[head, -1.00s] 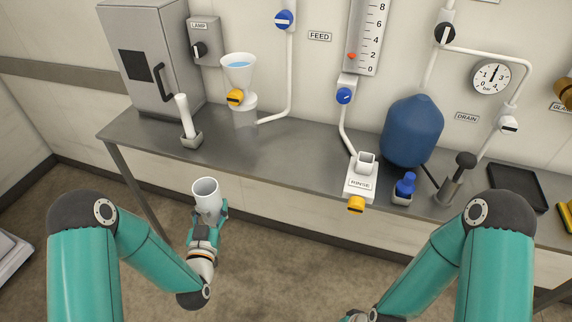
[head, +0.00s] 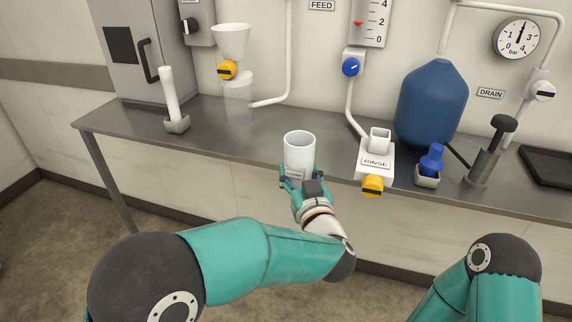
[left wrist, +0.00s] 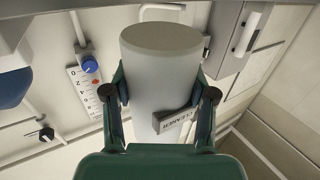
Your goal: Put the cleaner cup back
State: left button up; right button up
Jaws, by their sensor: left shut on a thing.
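The white cleaner cup (head: 299,158) is held upright, open top up, in my left gripper (head: 298,181). It appears at the front edge of the steel counter in the head view, left of the RINSE stand. The left wrist view shows the cup (left wrist: 158,75) between both fingers, with a dark tag reading CLEANER (left wrist: 176,118) on its side. The left gripper (left wrist: 160,96) is shut on the cup. The cup's inside bottom is hidden. My right gripper is out of view; only part of that arm shows.
A white RINSE stand (head: 375,160) with a yellow knob (head: 372,186) is on the counter (head: 215,140). A blue bottle (head: 431,160), blue tank (head: 432,105) and dark-topped plunger (head: 487,155) stand right. A white funnel (head: 231,42) and white stick holder (head: 176,124) are left.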

pick_arm(q)
jog(key=shift+d, duration=0.35)
jog(key=p+x, duration=0.1)
jog(key=x, duration=1.2)
jog(key=shift+w, duration=0.4)
jog(key=shift+p+x, duration=0.3)
jog(key=shift+x, duration=1.65)
jog(key=shift+s+f, duration=0.1)
jog(key=shift+f, duration=0.15)
jog(key=shift+f, duration=0.15)
jog(key=o, duration=1.4)
